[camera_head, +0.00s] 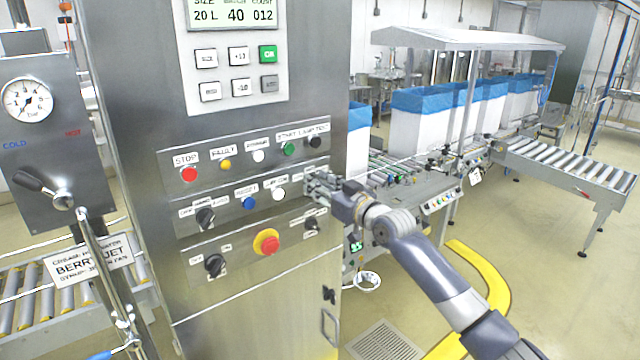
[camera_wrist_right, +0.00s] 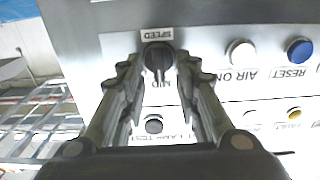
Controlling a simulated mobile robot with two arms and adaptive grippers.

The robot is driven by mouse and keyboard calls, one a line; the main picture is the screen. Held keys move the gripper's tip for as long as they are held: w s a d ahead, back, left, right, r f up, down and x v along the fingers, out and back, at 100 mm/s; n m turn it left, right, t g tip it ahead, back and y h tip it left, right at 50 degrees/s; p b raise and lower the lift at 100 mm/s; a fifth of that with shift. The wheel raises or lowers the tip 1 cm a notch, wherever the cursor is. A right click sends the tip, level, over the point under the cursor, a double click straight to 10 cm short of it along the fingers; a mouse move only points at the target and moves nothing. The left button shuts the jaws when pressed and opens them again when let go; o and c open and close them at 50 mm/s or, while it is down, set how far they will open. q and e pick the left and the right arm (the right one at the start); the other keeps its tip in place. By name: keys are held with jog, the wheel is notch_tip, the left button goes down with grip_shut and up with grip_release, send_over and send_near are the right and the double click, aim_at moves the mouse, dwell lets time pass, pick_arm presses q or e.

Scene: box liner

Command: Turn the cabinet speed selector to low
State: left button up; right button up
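The speed selector (camera_wrist_right: 158,57) is a black knob under a SPEED label in the right wrist view, which shows the panel upside down. The selector's pointer is at the MID mark. My right gripper (camera_wrist_right: 158,75) is open, with one finger on each side of the selector; I cannot tell whether either touches it. In the head view my right gripper (camera_head: 318,187) is at the right end of the middle row of the cabinet panel (camera_head: 240,235) and hides the selector. My left gripper is not in view.
Beside the selector are the white AIR ON button (camera_head: 278,194) and blue RESET button (camera_head: 249,203). Below are a red emergency stop (camera_head: 266,242) and another black knob (camera_head: 311,223). Roller conveyors (camera_head: 570,165) with blue-lined boxes (camera_head: 418,124) stand to the right.

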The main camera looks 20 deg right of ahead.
grip_shut()
jog(key=shift+f, duration=0.1)
jog(key=shift+s+a+f+n+b, duration=0.1)
jog(key=shift+n+b, duration=0.3)
jog(key=shift+n, duration=1.1)
jog(key=shift+a+n+b, duration=0.15)
jog(key=shift+n+b, duration=0.2)
jog(key=shift+n, duration=1.15)
jog(key=shift+s+a+f+n+b, duration=0.1)
jog(key=shift+n+b, duration=0.3)
jog(key=shift+n, duration=1.1)
